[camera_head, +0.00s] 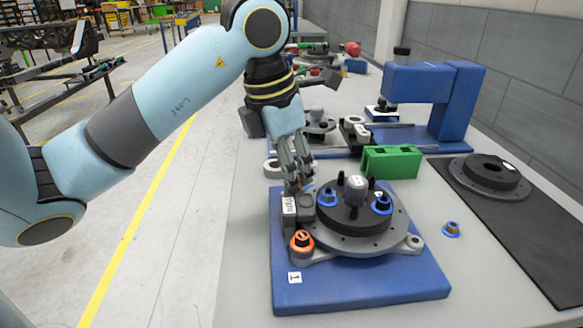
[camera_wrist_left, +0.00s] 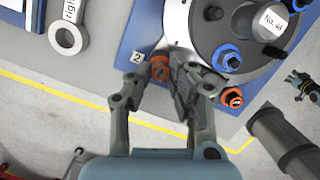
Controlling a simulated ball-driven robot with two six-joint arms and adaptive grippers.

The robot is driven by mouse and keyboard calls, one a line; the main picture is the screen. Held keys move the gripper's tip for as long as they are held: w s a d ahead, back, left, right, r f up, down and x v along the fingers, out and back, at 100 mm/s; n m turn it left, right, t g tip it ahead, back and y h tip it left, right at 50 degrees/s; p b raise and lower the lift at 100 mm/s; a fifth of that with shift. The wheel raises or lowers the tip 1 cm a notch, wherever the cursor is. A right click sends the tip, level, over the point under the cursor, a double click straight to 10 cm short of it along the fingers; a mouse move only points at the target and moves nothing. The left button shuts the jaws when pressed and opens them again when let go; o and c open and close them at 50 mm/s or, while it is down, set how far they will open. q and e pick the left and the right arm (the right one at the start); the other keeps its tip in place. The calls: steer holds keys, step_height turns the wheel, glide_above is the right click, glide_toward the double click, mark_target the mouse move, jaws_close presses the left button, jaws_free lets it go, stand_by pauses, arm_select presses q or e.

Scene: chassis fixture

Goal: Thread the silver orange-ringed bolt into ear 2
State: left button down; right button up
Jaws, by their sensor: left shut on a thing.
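The blue fixture plate (camera_head: 360,290) carries the round grey chassis part (camera_head: 372,243) with a black hub. In the left wrist view, the tag "2" (camera_wrist_left: 137,57) marks ear 2. My left gripper (camera_wrist_left: 158,80) is over that ear, shut on the orange-ringed bolt (camera_wrist_left: 159,65), whose orange ring shows between the fingertips. The bolt's shank is hidden, so I cannot tell how deep it sits in the ear. In the head view, my left gripper (camera_head: 300,185) points down at the plate's far left corner. Another orange-ringed bolt (camera_head: 302,243) stands in the ear near tag "1" (camera_head: 295,278).
Blue-ringed bolts (camera_head: 381,203) stand on the hub; a loose blue-ringed piece (camera_head: 451,229) lies right of the plate. A green block (camera_head: 391,162) and a blue press-like frame (camera_head: 452,100) stand behind. A black round part (camera_head: 490,175) lies on the dark mat (camera_head: 535,255).

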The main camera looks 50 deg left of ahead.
arm_select(q)
steer(key=shift+s+f, duration=0.2)
steer(key=shift+f, duration=0.05)
steer(key=shift+f+m+b, duration=0.1)
steer(key=shift+m+b, duration=0.2)
steer(key=m+b, duration=0.4)
steer(key=m+g+h+b, duration=0.1)
steer(key=m+b, duration=0.1)
steer(key=m, duration=0.1)
steer(key=shift+w+a+f, duration=0.1)
steer(key=shift+w+f, duration=0.1)
steer(key=shift+f, duration=0.1)
steer(key=shift+r+m+h, duration=0.3)
steer(key=shift+m, duration=0.3)
steer(key=m+p, duration=0.2)
steer(key=m+g+p, duration=0.1)
steer(key=p, duration=0.2)
steer(key=m+p, duration=0.2)
steer(key=p, duration=0.1)
steer(key=shift+w+r+m+g, duration=0.1)
steer(key=shift+r+m+g, duration=0.15)
steer(key=shift+m+g, duration=0.05)
steer(key=shift+f+m, duration=0.15)
steer(key=shift+m, duration=0.15)
steer(key=shift+f, duration=0.15)
